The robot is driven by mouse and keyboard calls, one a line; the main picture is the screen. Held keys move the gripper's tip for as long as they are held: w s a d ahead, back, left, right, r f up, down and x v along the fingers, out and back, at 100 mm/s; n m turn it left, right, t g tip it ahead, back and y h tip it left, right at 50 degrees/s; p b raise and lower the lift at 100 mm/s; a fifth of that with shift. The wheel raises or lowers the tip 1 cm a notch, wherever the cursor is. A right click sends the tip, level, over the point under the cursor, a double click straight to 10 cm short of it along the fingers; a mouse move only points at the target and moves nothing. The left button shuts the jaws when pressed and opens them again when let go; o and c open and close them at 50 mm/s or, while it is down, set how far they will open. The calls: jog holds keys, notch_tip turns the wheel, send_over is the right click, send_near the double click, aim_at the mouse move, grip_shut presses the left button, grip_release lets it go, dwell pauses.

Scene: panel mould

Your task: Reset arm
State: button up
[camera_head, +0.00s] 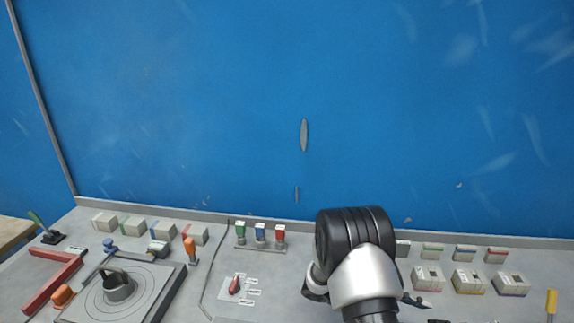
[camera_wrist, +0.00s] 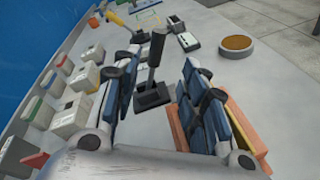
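My gripper (camera_wrist: 160,64) shows in the wrist view with its two blue-and-grey fingers spread wide apart. Nothing is held between them. A black lever (camera_wrist: 154,60) on a dark base stands on the panel (camera_wrist: 225,75) beyond and between the fingers; I see no contact with it. An orange-red block (camera_wrist: 245,125) lies partly hidden behind the right finger. In the head view my arm's black and silver wrist covers the panel right of centre and hides most of the gripper.
Grey boxes (camera_wrist: 70,117) line the left in the wrist view, with a round brown-topped button (camera_wrist: 236,43) at the far right. In the head view a blue wall (camera_head: 200,90) rises behind the panel, with a round dial (camera_head: 117,291) and red bar (camera_head: 52,283) at left.

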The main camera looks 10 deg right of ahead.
jog(key=s+a+r+m+t+y, duration=0.3)
jog(key=s+a+r+t+y, duration=0.2)
jog(key=a+r, duration=0.5)
jog(key=s+a+r+m+t+y, duration=0.3)
jog(key=s+a+r+t+y, duration=0.3)
jog(key=a, duration=0.8)
jog(key=shift+s+a+r+m+y, duration=0.15)
jog(key=shift+s+r+m+y, duration=0.25)
jog(key=shift+s+r+y, duration=2)
jog(key=shift+s+f+h, duration=0.35)
jog(key=shift+s+h, duration=0.15)
jog(key=shift+h, duration=0.3)
